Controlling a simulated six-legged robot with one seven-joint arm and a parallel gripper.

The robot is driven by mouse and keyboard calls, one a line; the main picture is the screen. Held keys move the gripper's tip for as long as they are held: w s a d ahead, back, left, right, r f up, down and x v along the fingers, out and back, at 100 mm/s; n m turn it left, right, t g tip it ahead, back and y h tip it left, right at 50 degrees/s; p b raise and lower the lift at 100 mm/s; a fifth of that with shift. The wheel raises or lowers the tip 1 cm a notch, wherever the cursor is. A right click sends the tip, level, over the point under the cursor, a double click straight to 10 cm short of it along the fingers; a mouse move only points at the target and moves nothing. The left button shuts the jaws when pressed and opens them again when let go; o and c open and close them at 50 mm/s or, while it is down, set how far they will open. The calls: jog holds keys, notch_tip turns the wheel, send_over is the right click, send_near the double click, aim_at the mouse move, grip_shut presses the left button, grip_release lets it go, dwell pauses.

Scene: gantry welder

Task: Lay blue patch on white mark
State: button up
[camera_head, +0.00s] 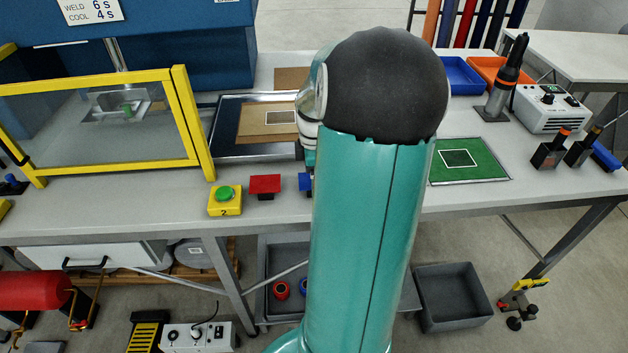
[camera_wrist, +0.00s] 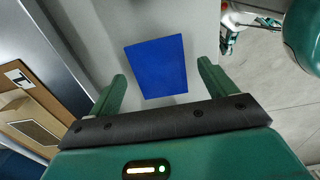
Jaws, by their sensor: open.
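The blue patch (camera_wrist: 157,67) is a flat blue rectangle between and beyond my gripper's fingertips (camera_wrist: 161,72) in the wrist view. My gripper is open, with nothing held. In the head view a small blue piece (camera_head: 305,182) shows at the left edge of my arm, which hides the rest of it and my gripper. A white-outlined rectangle lies on a tan panel (camera_head: 254,132) in a dark tray on the bench. Another white outline (camera_head: 458,158) lies on a green mat (camera_head: 486,172) to the right of my arm. I cannot tell which is the white mark.
A red piece (camera_head: 265,184) on a dark stand and a yellow box with a green button (camera_head: 225,194) sit near the bench's front edge. A yellow-framed guard (camera_head: 188,120) stands left. A soldering-type tool (camera_head: 504,80) and white control box (camera_head: 550,107) stand right.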

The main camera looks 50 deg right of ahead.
jog(key=shift+c, duration=0.4)
jog(key=c, duration=1.1)
jog(key=shift+o, duration=0.2)
notch_tip(320, 180, up, 4)
jog(key=shift+a+r, duration=0.1)
jog(key=s+a+r, duration=0.6)
jog(key=a+r, duration=0.3)
jog(key=a, duration=0.3)
jog(key=shift+s, duration=0.3)
